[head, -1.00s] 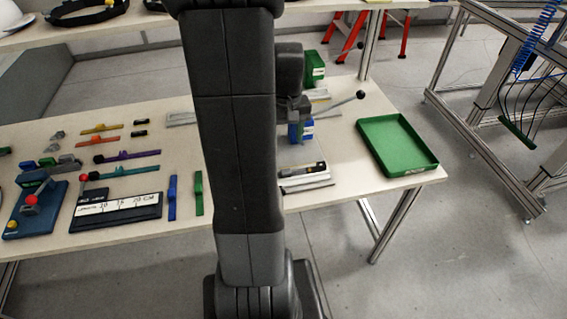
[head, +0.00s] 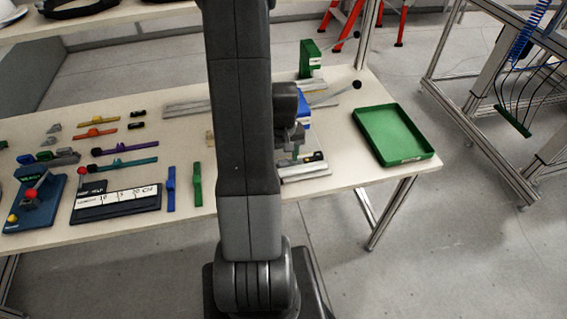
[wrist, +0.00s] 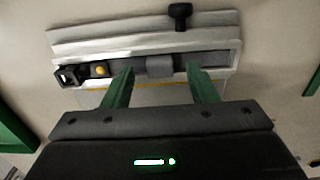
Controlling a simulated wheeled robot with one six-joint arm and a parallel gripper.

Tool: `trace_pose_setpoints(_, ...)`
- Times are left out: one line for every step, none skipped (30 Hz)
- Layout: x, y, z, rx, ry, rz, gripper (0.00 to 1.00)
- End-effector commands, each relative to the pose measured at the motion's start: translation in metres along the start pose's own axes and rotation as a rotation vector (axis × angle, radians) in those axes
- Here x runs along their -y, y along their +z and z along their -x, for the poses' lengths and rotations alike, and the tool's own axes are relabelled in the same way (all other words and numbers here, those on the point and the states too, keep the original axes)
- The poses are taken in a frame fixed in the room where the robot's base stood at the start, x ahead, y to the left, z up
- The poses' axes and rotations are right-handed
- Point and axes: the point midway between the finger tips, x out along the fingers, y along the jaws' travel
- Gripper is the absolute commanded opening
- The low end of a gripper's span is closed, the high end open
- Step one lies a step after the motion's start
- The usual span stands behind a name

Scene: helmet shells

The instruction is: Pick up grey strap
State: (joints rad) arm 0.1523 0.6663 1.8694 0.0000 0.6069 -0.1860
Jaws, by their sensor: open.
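The grey strap (wrist: 160,66) lies along a silver fixture in the wrist view, with a black end piece bearing a yellow dot at its left. In the head view, the black end piece with its yellow spot (head: 318,156) shows at the fixture; my arm hides most of the strap. My gripper (wrist: 157,72) is open. Its two green fingers are spread along the strap's length, with a thicker grey middle part between them. I cannot tell whether the fingertips touch it. In the head view, my gripper (head: 294,150) is low over the fixture.
A black knob (wrist: 179,14) stands just beyond the strap. An empty green tray (head: 395,134) is at the table's right. A green block (head: 310,59) and lever stand behind. Coloured straps and a black labelled board (head: 116,202) lie to the left.

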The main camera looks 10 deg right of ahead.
Motion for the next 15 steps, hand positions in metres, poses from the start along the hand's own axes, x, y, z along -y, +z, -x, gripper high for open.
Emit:
trace_pose_setpoints(0.0001,0.0005,-0.0045,0.002,0.0,0.0,0.53)
trace_pose_setpoints(0.0001,0.0004,-0.0066,0.001,0.0,0.0,0.53)
trace_pose_setpoints(0.0001,0.0005,-0.0089,0.002,0.0,0.0,0.53)
trace_pose_setpoints(0.0001,0.0005,-0.0101,0.001,0.0,0.0,0.53)
trace_pose_setpoints(0.0001,0.0004,-0.011,0.001,0.0,0.0,0.53)
trace_pose_setpoints(0.0001,0.0003,-0.0115,0.0,0.0,0.0,0.53)
trace_pose_setpoints(0.0001,0.0002,-0.0117,0.0,0.0,0.0,0.53)
trace_pose_setpoints(0.0001,0.0001,-0.0117,-0.001,0.0,0.0,0.53)
trace_pose_setpoints(0.0001,0.0,-0.0117,-0.001,0.0,0.0,0.53)
trace_pose_setpoints(0.0001,0.0,-0.0116,-0.001,0.0,0.0,0.53)
trace_pose_setpoints(0.0001,0.0,-0.0116,-0.001,0.0,0.0,0.53)
trace_pose_setpoints(0.0001,0.0,-0.0116,-0.001,0.0,0.0,0.53)
trace_pose_setpoints(0.0001,0.0,-0.0116,-0.001,0.0,0.0,0.47)
trace_pose_setpoints(0.0001,0.0,-0.0115,-0.001,0.0,0.0,0.41)
trace_pose_setpoints(0.0001,0.0,-0.0115,-0.001,0.0,0.0,0.33)
